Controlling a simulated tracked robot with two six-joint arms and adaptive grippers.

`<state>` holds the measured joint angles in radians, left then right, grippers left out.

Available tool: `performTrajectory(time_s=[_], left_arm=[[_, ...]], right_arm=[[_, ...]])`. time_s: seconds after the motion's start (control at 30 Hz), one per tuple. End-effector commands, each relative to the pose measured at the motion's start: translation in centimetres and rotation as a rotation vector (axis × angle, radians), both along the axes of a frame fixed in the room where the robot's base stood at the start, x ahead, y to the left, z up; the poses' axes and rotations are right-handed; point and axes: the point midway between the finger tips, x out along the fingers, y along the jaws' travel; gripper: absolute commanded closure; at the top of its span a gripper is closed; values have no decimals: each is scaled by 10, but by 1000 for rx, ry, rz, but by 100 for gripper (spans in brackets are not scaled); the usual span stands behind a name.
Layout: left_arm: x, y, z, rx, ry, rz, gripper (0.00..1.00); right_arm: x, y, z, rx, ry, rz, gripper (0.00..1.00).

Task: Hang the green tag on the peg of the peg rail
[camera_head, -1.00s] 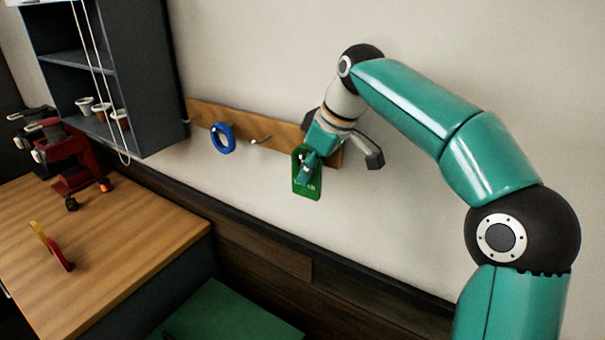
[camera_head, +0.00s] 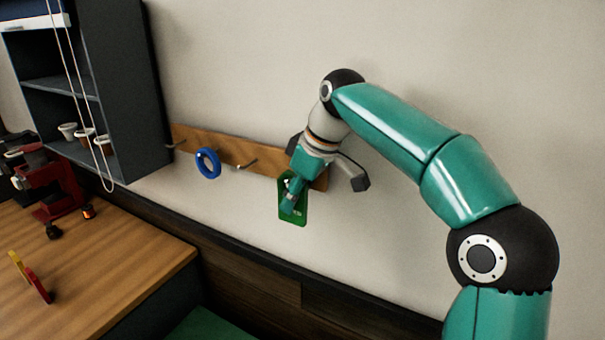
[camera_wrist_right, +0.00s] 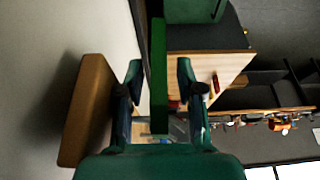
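The green tag (camera_head: 300,212) hangs upright in front of the right end of the wooden peg rail (camera_head: 226,147). In the right wrist view the tag (camera_wrist_right: 158,75) shows edge-on, between the fingers of my right gripper (camera_wrist_right: 158,82), with a gap on each side. My right gripper (camera_head: 291,200) is open around the tag, with one finger in front of its face. The gripper hides the tag's top and any peg behind it, so I cannot tell whether the tag hangs on a peg. The rail's end (camera_wrist_right: 85,110) also shows in the wrist view. My left gripper is not in view.
A blue ring (camera_head: 207,163) hangs on the rail, with a bare peg (camera_head: 246,165) to its right. A dark shelf (camera_head: 125,90) with cups stands left of the rail. A red machine (camera_head: 52,190) stands on the wooden counter (camera_head: 110,255). The wall right of the rail is clear.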

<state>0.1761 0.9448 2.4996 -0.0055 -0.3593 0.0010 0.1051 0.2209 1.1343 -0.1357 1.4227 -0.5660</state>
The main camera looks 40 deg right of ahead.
Motion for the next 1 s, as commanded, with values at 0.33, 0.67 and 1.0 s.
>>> performTrajectory(time_s=[0.33,0.67,1.0], left_arm=[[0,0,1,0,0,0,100],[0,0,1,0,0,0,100],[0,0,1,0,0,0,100]], right_arm=[[-23,-12,65,-15,-30,-10,58],[-40,-14,103,-10,-22,-4,58],[-45,-14,111,-8,-19,-3,58]])
